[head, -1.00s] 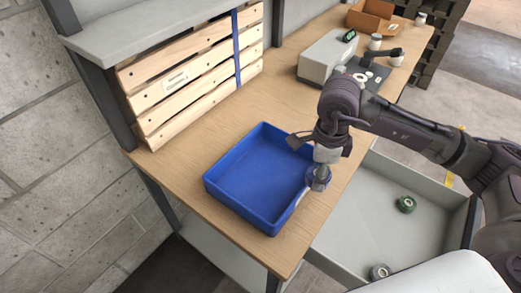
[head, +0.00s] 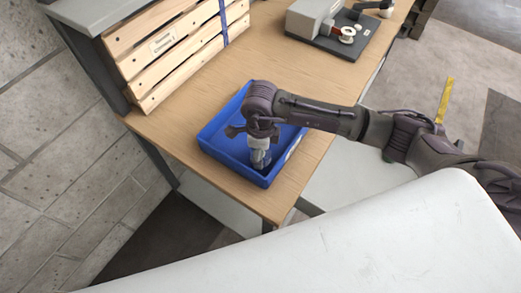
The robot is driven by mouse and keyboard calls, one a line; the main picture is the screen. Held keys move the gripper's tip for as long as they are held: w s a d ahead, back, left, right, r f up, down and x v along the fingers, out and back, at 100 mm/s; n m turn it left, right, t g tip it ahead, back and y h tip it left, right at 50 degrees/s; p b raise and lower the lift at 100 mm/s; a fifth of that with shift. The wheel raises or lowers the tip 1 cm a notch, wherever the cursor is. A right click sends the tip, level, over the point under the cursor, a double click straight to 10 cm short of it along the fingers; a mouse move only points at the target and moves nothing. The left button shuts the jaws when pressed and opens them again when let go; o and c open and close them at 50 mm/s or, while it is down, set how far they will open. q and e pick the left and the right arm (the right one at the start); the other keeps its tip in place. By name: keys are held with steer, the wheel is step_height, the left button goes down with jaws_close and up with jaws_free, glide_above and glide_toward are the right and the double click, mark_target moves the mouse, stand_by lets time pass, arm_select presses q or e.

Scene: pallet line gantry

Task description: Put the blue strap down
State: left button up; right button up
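My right gripper (head: 259,162) comes in from the right and points down inside the blue tray (head: 218,152), over its right part. A small round blue thing, perhaps the blue strap, showed at its fingertips a second ago. Now the fingertips are small and dark against the blue tray, and I cannot tell whether they are shut on it or apart. A blue band (head: 223,22) runs upright across the wooden slats. My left gripper is not in view.
The tray sits near the front edge of the wooden workbench (head: 180,105). Wooden slats (head: 180,60) stand at the back left under a grey shelf. A grey device (head: 312,18) and a white spool (head: 347,34) stand farther right. Bench between them is clear.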

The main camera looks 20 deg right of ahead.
steer(key=shift+f, duration=0.25)
steer(key=shift+f, duration=0.25)
steer(key=o, duration=1.4)
steer(key=shift+r, duration=0.1)
